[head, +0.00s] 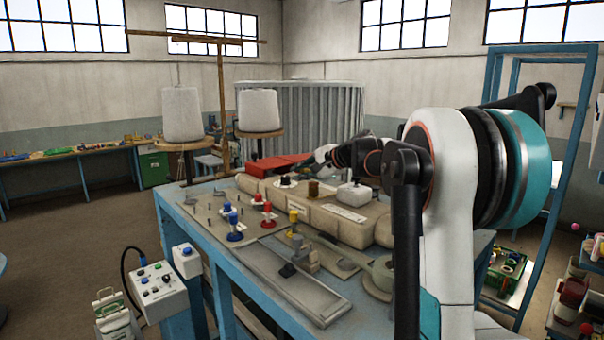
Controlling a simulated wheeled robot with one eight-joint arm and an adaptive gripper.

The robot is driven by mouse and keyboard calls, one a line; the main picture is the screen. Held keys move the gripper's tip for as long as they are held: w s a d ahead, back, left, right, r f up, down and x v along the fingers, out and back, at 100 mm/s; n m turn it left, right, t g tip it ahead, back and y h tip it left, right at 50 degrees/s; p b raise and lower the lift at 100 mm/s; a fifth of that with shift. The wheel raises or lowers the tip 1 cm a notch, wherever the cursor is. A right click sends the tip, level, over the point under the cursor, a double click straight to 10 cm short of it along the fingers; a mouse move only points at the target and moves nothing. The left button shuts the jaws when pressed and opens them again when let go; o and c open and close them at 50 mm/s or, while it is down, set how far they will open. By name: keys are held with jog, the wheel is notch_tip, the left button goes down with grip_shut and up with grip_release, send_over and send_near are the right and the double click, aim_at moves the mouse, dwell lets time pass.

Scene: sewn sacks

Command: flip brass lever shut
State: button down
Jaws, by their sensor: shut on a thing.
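My arm reaches in from the right, over the far right of the blue table (185,240). Its dark far end, with my gripper (322,154), is small in the picture, behind the pale sewn sacks (345,227) and near red boxes (270,166). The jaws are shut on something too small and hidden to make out. I cannot pick out a brass lever with certainty. A brownish cylinder (313,188) stands on the sacks, and a long dull handle with a round hub (380,275) lies at the front right, partly behind my arm.
Red (267,207), blue (234,229) and yellow (293,217) knobs stand on the table. A grey tray (275,278) lies along its front. A control box (160,288) stands left of the table. White thread cones (182,115) rise behind. A blue frame (555,180) stands right. Open floor lies left.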

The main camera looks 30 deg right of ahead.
jog(key=shift+f+n+h, duration=0.3)
jog(key=shift+f+n, duration=0.05)
jog(key=shift+n, duration=0.05)
dwell(0.4)
jog(key=c, duration=1.7)
grip_release()
jog(key=shift+s, duration=0.1)
jog(key=shift+o, duration=0.8)
jog(key=shift+s, duration=0.15)
jog(key=v, duration=1.1)
jog(key=shift+s+r, duration=0.2)
jog(key=shift+s, duration=0.2)
